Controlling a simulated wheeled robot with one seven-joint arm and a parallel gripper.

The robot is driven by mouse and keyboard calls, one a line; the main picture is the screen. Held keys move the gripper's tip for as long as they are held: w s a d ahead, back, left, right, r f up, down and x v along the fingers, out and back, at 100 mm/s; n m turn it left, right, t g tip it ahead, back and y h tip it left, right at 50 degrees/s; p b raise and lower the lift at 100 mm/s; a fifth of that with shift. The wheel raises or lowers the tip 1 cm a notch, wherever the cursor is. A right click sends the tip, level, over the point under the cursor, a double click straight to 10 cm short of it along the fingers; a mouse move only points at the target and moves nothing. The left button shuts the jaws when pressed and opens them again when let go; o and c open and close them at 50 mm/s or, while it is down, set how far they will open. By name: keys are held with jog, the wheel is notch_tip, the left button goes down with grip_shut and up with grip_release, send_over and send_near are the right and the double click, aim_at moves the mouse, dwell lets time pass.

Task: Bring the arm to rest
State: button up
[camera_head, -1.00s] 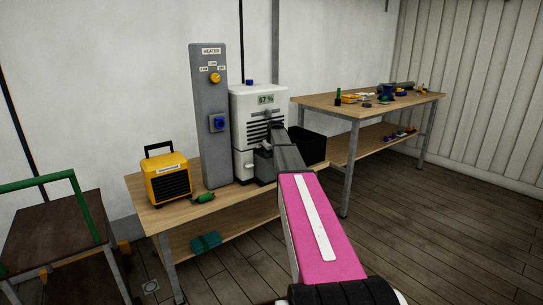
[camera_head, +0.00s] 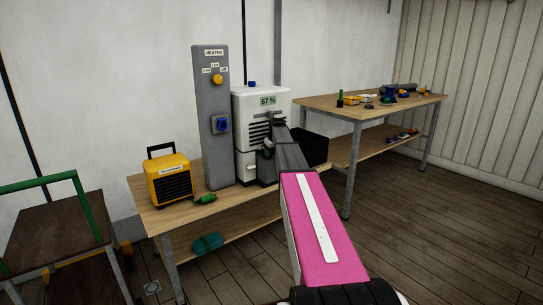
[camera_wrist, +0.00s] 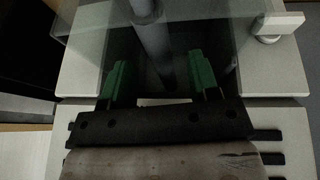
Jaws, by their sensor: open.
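My arm reaches forward to a white machine (camera_head: 250,105) with a "67 %" display, standing on the near bench. My gripper (camera_head: 266,152) is at the machine's front, small and partly hidden by my own arm in the head view. In the wrist view my gripper (camera_wrist: 161,82) shows two green fingers well apart, with nothing visibly held between them. A grey upright tube (camera_wrist: 152,45) stands behind a dark see-through surface beyond the fingers. A white handle-like part (camera_wrist: 280,24) is at the upper right. I cannot tell whether the fingers touch anything.
A grey heater panel (camera_head: 212,120) and a yellow heater (camera_head: 168,180) stand left of the machine. A black bin (camera_head: 311,148) is close to my arm's right. A second bench (camera_head: 320,101) holds small parts. A green-railed cart (camera_head: 60,225) is at left. Floor at right is clear.

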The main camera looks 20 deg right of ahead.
jog(key=v, duration=0.8)
jog(key=s+a+f+m+g, duration=0.1)
jog(key=s+a+f, duration=0.5)
jog(key=s+f, duration=0.4)
jog(key=s+a+f+m+g, duration=0.1)
jog(key=s+a+f, duration=0.5)
jog(key=s+f, duration=0.4)
jog(key=s+a+f, duration=0.2)
jog(key=s+f, duration=0.1)
jog(key=s, duration=0.4)
jog(key=s+a+f+m+g, duration=0.1)
jog(key=s+a+f, duration=0.1)
jog(key=s, duration=0.6)
jog(key=s+a+f+m+g, duration=0.1)
jog(key=s+a+f, duration=0.2)
jog(key=s, duration=0.4)
jog(key=shift+s+f, duration=0.35)
jog(key=shift+f, duration=0.1)
jog(key=shift+a, duration=0.15)
